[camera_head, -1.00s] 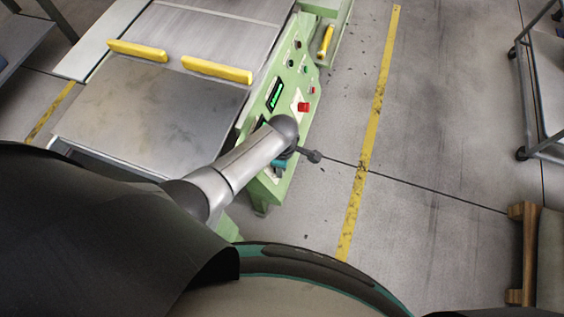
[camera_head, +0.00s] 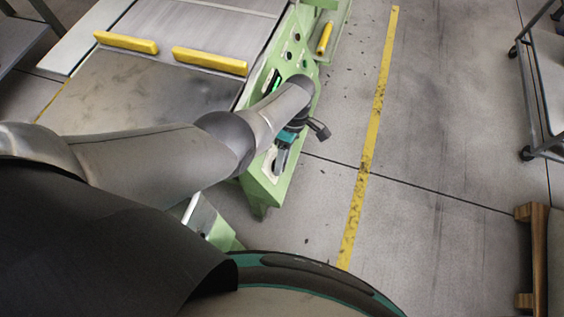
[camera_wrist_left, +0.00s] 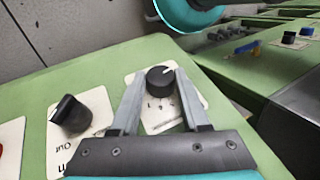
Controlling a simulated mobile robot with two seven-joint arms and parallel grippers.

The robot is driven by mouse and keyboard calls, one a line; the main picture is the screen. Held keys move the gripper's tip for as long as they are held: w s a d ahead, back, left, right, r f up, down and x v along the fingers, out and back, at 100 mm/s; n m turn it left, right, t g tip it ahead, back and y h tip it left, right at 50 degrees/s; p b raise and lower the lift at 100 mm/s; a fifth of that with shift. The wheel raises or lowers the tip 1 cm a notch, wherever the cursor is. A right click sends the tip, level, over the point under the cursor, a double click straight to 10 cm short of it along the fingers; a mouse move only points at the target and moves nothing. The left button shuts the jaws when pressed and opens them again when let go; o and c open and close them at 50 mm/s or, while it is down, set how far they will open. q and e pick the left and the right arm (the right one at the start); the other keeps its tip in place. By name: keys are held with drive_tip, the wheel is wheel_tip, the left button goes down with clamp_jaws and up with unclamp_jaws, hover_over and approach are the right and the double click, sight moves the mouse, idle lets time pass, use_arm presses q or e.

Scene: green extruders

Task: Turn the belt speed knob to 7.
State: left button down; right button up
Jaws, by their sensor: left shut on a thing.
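The black round knob (camera_wrist_left: 160,79) has a white pointer line and sits on a pale dial plate (camera_wrist_left: 163,114) with partly hidden numerals, on the green control panel (camera_wrist_left: 45,88). In the left wrist view my left gripper (camera_wrist_left: 161,76) has one finger on each side of this knob and is shut on it. The pointer aims to the upper right of that picture. I cannot read which number it marks. In the head view the left gripper (camera_head: 283,155) is at the panel's near end, and the knob is hidden there. My right gripper is not in view.
A second black knob (camera_wrist_left: 71,113) on its own plate is close to the left finger. The machine's flat metal bed (camera_head: 140,92) with yellow bars (camera_head: 209,61) lies left of the panel. The floor beyond the yellow line (camera_head: 369,150) is clear up to a cart (camera_head: 545,100).

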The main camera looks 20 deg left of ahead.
use_arm(q)
drive_tip(key=shift+s+f, duration=0.1)
idle(0.3)
drive_tip(key=shift+c, duration=2)
unclamp_jaws()
drive_tip(key=p+v, duration=0.4)
drive_tip(key=v, duration=1.1)
